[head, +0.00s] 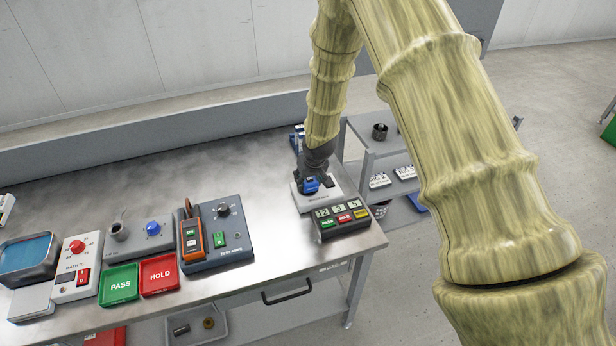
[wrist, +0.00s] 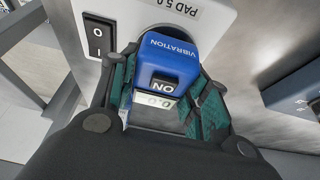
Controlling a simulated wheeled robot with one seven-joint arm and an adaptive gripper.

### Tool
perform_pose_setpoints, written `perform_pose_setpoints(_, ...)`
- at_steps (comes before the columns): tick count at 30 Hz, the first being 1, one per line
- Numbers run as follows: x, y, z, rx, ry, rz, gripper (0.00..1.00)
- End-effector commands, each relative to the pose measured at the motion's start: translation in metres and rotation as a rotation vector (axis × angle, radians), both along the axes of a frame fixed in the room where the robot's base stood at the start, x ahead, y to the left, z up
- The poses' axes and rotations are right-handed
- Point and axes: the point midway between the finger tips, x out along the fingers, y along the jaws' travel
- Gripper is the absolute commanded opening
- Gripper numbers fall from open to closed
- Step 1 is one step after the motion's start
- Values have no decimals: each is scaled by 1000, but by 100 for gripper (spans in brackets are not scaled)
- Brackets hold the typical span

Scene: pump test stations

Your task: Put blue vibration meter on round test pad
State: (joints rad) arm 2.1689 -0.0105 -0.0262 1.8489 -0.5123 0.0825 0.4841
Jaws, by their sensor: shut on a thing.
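The blue vibration meter (wrist: 165,58) is between the green-padded fingers of my gripper (wrist: 163,93), which is shut on it. Its VIBRATION label, ON switch and pale lower display face the wrist camera. In the head view the meter (head: 311,184) is a small blue shape under my gripper (head: 312,178). It is over the pale test station (head: 303,204), marked PAD 5.0 in the wrist view (wrist: 212,28). The meter hides most of the round test pad; a dark curved edge shows behind it. I cannot tell whether the meter touches the pad.
A black switch (wrist: 98,35) sits on the station beside the meter. A dark display box (head: 340,219) with coloured buttons stands in front. A shelf cart (head: 369,165) stands right.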

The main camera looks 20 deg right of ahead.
Motion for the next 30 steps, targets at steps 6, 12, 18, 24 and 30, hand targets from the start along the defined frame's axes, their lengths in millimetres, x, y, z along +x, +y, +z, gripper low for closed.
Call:
perform_pose_setpoints(6,1,0,-1,0,-1,0,9)
perform_pose_setpoints(12,0,0,-4,0,0,0,48)
perform_pose_setpoints(18,0,0,-4,0,0,0,68)
perform_pose_setpoints(24,0,0,-3,0,-1,0,68)
perform_pose_setpoints(30,-1,0,3,0,-2,0,68)
